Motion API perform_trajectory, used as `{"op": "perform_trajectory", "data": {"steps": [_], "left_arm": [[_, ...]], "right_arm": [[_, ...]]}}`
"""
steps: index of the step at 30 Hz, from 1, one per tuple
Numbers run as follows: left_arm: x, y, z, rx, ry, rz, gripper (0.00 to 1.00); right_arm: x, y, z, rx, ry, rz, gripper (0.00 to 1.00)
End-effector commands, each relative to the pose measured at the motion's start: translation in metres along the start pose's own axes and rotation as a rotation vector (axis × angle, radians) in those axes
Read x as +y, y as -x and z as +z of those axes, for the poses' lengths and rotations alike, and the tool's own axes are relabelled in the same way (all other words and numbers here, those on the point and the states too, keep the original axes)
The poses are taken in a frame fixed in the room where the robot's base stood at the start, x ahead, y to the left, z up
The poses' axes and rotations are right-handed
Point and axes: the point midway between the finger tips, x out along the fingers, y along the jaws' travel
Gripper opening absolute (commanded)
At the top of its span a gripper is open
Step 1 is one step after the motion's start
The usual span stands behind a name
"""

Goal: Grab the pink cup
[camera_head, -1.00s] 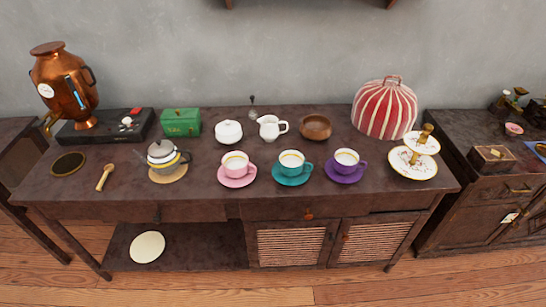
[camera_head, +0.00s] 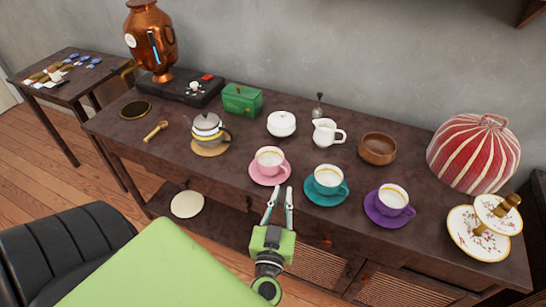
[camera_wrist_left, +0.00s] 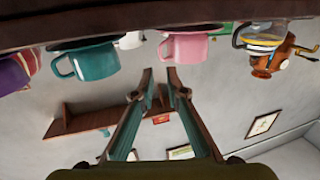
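The pink cup (camera_head: 269,160) stands upright on its pink saucer (camera_head: 264,180) near the front edge of the table, its handle pointing right. It also shows in the left wrist view (camera_wrist_left: 184,47), where the picture is upside down. My left gripper (camera_head: 279,190) is just in front of the table edge, close to the pink saucer and apart from the cup. Its two fingers are spread with a gap and nothing between them. The left wrist view shows the open fingers (camera_wrist_left: 160,75) near the pink cup. My right gripper is not in view.
A teal cup (camera_head: 328,178) stands close to the right of the pink cup, and a purple cup (camera_head: 392,199) further right. A teapot (camera_head: 207,127) is to the left. Behind stand a white sugar bowl (camera_head: 281,124) and a white creamer (camera_head: 325,134).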

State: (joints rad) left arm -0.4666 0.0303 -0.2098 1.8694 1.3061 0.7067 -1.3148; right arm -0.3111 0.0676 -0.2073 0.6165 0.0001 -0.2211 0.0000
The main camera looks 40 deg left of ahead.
Motion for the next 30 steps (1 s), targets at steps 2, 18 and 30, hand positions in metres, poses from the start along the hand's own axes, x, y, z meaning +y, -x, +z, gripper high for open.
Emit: {"op": "perform_trajectory", "data": {"steps": [2, 18, 30], "left_arm": [[0.001, -0.013, 0.0, 0.002, -0.002, 0.002, 0.13], [-0.003, -0.072, 0.006, 0.001, -0.001, 0.002, 0.13], [-0.003, -0.077, 0.007, -0.001, -0.001, 0.002, 0.0]], "right_arm": [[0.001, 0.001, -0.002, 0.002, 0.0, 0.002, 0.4], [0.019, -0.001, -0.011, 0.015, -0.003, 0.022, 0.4], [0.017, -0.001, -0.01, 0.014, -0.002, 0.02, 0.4]]}}
